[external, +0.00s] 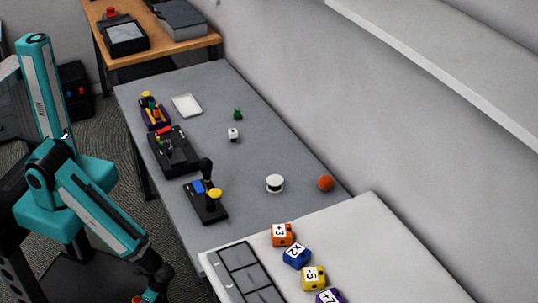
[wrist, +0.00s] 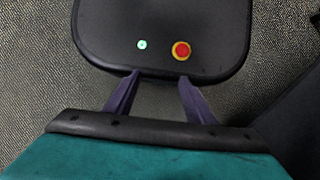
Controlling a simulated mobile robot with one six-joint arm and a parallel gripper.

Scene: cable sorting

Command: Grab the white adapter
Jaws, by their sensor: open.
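A small white block with dark marks (external: 233,134) stands on the grey table, right of the black devices; it may be the white adapter, but it is too small to be sure. A round white piece with a dark band (external: 275,183) stands nearer, left of an orange ball. My gripper (wrist: 159,80) is open, with two purple fingers apart and nothing between them. It is over my own base, off the table. In the external view my arm hangs at the lower left, far from both white things, and its end is cut off.
The grey table (external: 250,95) also holds a white tray (external: 187,105), a green piece (external: 238,114), the orange ball (external: 325,183) and black devices (external: 175,150) along its left edge. A white table (external: 375,235) with numbered cubes (external: 297,256) adjoins. A wall borders the right.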

